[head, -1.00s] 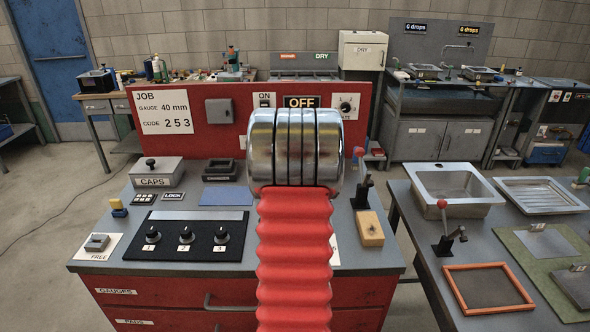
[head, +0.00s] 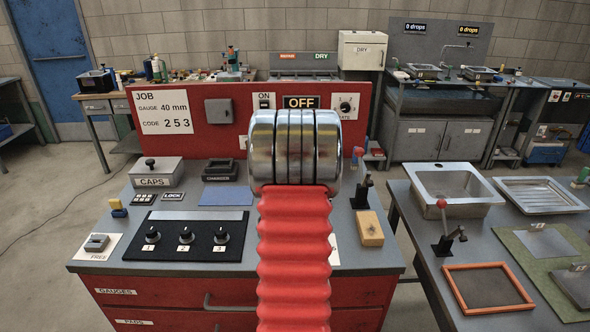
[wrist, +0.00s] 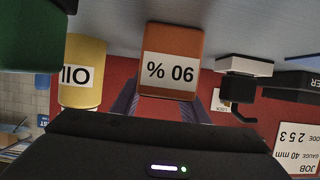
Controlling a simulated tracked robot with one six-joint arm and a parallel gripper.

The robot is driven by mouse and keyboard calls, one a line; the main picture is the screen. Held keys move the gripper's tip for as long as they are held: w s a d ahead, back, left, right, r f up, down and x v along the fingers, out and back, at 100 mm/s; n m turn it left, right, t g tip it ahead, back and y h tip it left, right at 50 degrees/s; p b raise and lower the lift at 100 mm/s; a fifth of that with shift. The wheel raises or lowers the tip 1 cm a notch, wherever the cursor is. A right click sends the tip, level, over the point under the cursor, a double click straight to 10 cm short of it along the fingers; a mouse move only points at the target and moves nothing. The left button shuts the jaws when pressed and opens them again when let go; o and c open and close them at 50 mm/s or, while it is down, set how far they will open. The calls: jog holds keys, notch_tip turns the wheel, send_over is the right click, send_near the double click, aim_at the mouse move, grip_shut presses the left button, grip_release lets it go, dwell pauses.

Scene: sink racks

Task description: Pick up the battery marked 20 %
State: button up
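In the wrist view, which is upside down, an orange-brown block (wrist: 170,75) has a white label that reads 90 %. No thing marked 20 % shows in either view. My gripper (wrist: 165,98) has its dark fingers apart, one at each side of the block's edge near my wrist. The block covers the finger ends, and I see no clear grip on it. In the head view my own chrome and red column hides the gripper and the block.
A yellow can marked OIL (wrist: 82,75) stands close beside the block. A dark green shape (wrist: 30,35) fills a corner of the wrist view. In the head view, a CAPS box (head: 156,172), knob panel (head: 190,236) and tan block (head: 369,229) sit on the bench.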

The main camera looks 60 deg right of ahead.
jog(key=c, duration=0.8)
notch_tip(320, 180, up, 10)
jog(key=shift+r, duration=0.1)
dwell(0.3)
dwell(0.4)
